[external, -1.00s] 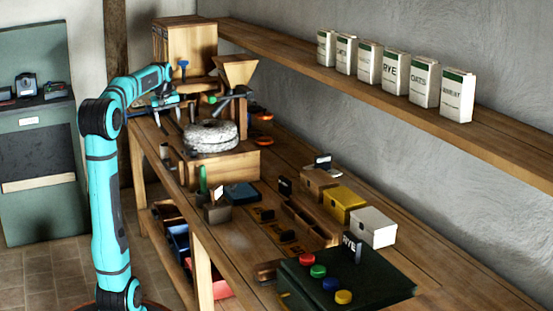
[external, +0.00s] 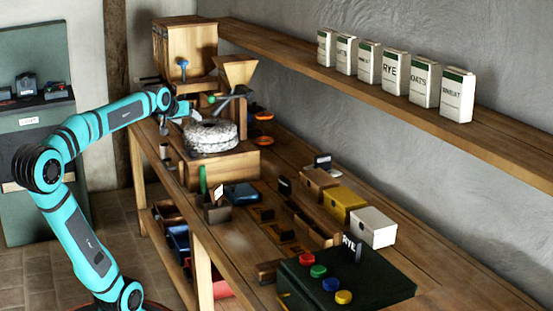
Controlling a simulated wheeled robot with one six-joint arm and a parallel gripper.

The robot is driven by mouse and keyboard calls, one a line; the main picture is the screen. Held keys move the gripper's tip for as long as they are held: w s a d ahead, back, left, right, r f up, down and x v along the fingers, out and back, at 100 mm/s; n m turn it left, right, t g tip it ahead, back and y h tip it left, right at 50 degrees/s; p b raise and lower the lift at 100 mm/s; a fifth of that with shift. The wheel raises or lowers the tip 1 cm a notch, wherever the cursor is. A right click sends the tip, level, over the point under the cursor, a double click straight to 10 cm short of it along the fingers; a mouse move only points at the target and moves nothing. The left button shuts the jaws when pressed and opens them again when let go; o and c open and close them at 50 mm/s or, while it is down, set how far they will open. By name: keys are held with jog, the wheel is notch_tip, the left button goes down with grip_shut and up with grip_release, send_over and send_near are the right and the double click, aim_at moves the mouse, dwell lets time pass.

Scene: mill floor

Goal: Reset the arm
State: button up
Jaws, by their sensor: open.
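My arm is the turquoise one on the left in the external view, its elbow low and bent out to the left. Its forearm reaches up and right toward the far end of the workbench (external: 235,240). My gripper (external: 190,116) is small in the picture, just left of and above the round millstone (external: 211,136). It is open, and nothing shows between its fingers. Whether it touches the mill cannot be told.
A wooden hopper (external: 236,72) and a wooden cabinet (external: 185,48) stand behind the millstone. The bench holds small boxes, including a yellow box (external: 344,203), and a dark button panel (external: 345,278). A wall shelf (external: 300,70) carries several grain packets. The floor left of the bench is clear.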

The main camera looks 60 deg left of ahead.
jog(key=s+d+m+t+h, duration=0.2)
jog(key=d+m+t, duration=0.1)
jog(key=d, duration=0.7)
jog(key=s+d+r+m+t+h, duration=0.1)
jog(key=d+m+t+h, duration=0.1)
jog(key=d, duration=0.8)
jog(key=s+d+m+t+h, duration=0.2)
jog(key=d+m, duration=0.3)
jog(key=d, duration=0.6)
jog(key=shift+s+r+m+t, duration=0.2)
jog(key=shift+s+m+t, duration=0.2)
jog(key=shift+t, duration=0.5)
